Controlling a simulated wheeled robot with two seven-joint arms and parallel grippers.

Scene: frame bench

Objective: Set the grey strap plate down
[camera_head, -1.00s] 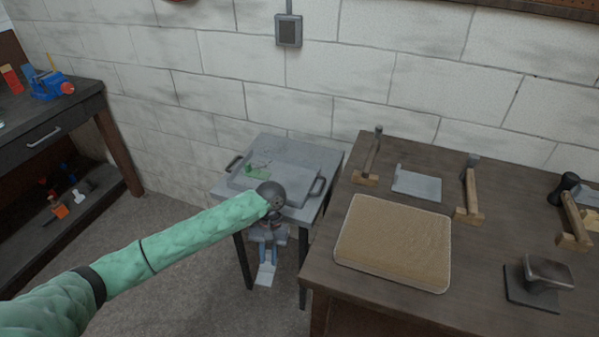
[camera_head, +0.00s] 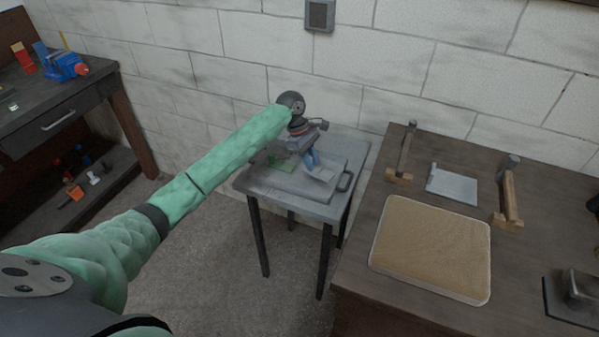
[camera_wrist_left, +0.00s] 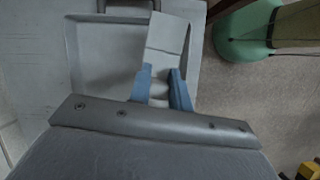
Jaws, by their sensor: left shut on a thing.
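The grey strap plate (camera_head: 322,174) is a flat, light grey piece. It also shows in the wrist view (camera_wrist_left: 168,32), pointing away from the fingers. My left gripper (camera_head: 311,161), with blue fingers (camera_wrist_left: 160,90), is shut on its near end. The plate is over the right part of a grey tray (camera_head: 268,181) on a small grey table. In the wrist view the tray (camera_wrist_left: 105,65) lies below and to the left of the plate. I cannot tell whether the plate touches the tray. My right gripper is out of view.
A green piece (camera_head: 284,163) lies in the tray. The tray has a dark handle (camera_head: 345,181) on its right. A dark bench at right holds a tan pad (camera_head: 432,245), a grey plate (camera_head: 452,184) and wooden stands. A blue vise (camera_head: 65,66) sits on the left bench.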

